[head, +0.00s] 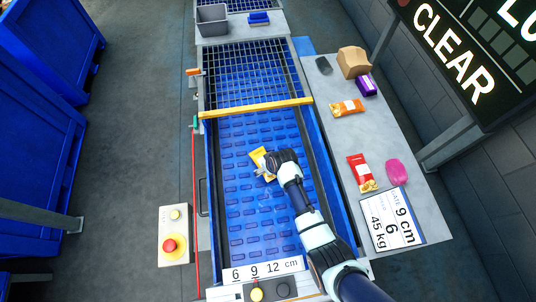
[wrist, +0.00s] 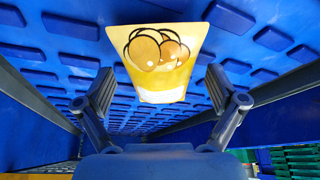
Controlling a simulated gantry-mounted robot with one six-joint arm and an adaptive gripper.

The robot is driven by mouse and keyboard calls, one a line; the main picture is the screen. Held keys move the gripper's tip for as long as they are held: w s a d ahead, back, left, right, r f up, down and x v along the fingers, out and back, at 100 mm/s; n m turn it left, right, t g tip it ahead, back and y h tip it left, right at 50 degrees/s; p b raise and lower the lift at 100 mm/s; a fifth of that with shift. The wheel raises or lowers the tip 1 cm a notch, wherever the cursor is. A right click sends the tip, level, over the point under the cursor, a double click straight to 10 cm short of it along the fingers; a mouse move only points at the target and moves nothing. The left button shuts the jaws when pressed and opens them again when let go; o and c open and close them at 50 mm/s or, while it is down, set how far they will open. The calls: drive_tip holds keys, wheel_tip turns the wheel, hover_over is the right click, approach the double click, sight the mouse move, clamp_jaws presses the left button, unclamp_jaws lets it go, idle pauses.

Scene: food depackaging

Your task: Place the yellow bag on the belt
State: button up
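The yellow bag (head: 258,156) is over the blue ribbed belt (head: 245,215), left of my gripper (head: 266,172) and partly hidden by it. In the wrist view the yellow bag (wrist: 157,60), printed with round brown shapes, lies ahead of my gripper (wrist: 162,95), between the lines of its two fingers. The fingers are spread wide, with a gap on each side of the bag. The bag seems to lie against the belt (wrist: 60,55), but I cannot be sure that it touches.
A yellow bar (head: 255,108) crosses the belt before a wire-mesh guard (head: 255,72). The right-hand counter (head: 345,135) holds an orange packet (head: 347,108), a red packet (head: 362,173), a pink item (head: 397,172), a brown bag (head: 353,62) and a purple box (head: 367,85). The belt's near part is clear.

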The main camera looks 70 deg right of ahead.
drive_tip(key=p+v, duration=0.3)
drive_tip(key=v, duration=0.9)
drive_tip(key=shift+r, duration=0.15)
drive_tip(key=w+a+r+n+t, duration=0.4)
drive_tip(key=w+a+r+t, duration=0.1)
drive_tip(key=w+a+r, duration=1.1)
drive_tip(key=s+a+r+n+t+y, duration=0.1)
drive_tip(key=a+r+t, duration=0.1)
drive_tip(key=a+r, duration=0.5)
drive_tip(key=s+a+r+n+t+y, duration=0.1)
drive_tip(key=a+r+n+t, duration=0.1)
drive_tip(key=a+r, duration=0.5)
drive_tip(key=a, duration=0.5)
drive_tip(key=shift+a+n+y, duration=0.2)
drive_tip(key=shift+n+y, duration=0.1)
drive_tip(key=shift+y, duration=0.1)
drive_tip(key=shift+s+r, duration=0.1)
drive_tip(key=shift+r, duration=0.05)
